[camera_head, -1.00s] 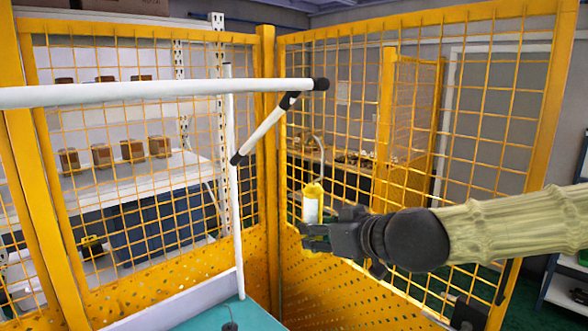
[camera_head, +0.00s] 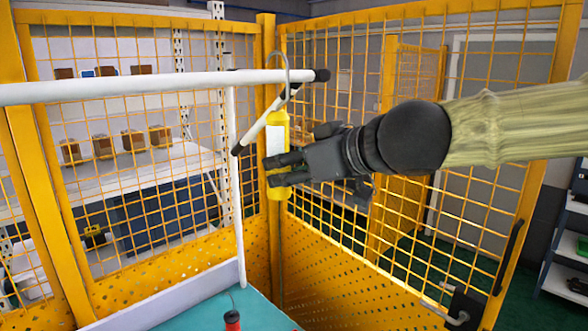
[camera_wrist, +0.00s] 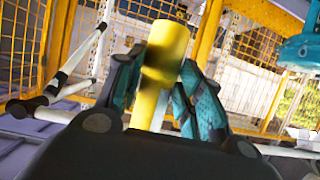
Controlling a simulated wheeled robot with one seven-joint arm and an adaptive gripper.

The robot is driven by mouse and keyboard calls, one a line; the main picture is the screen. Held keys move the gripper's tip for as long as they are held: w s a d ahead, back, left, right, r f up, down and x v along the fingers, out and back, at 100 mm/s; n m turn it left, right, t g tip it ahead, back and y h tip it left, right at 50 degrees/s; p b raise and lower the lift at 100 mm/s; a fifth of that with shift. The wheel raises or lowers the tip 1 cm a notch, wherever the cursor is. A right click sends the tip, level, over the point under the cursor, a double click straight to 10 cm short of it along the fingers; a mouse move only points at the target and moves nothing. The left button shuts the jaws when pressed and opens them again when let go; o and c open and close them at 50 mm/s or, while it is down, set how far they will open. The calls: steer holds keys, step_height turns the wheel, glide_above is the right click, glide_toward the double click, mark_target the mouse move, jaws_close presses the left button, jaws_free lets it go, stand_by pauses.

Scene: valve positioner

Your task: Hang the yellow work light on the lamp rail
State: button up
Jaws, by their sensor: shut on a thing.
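The yellow work light (camera_head: 299,137) hangs upright in my gripper (camera_head: 284,168), its grey hook pointing up. The hook's curve shows at the height of the white lamp rail (camera_head: 180,83), close to the rail's black end cap. I cannot tell whether the hook is over the rail or only in front of it. A thin cord runs down below the light. In the wrist view the yellow body (camera_wrist: 166,50) stands between the two teal-and-black fingers (camera_wrist: 165,90), which are shut on it.
A white post (camera_head: 237,220) and a slanted brace (camera_head: 255,130) support the rail. Yellow mesh fence panels (camera_head: 400,250) stand behind and to the right. A teal surface (camera_head: 195,312) with a red-and-black item (camera_head: 232,320) lies below. Shelves with brown items stand behind the fence.

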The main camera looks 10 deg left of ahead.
steer(key=w+r+b+x, duration=0.1)
steer(key=b+x, duration=0.5)
steer(key=x, duration=0.6)
steer(key=shift+a+r+b, duration=0.35)
steer(key=shift+a+r, duration=0.2)
steer(key=shift+r, duration=0.1)
stand_by(0.8)
steer(key=shift+w, duration=0.1)
steer(key=o, duration=1.2)
steer(key=shift+o, duration=0.2)
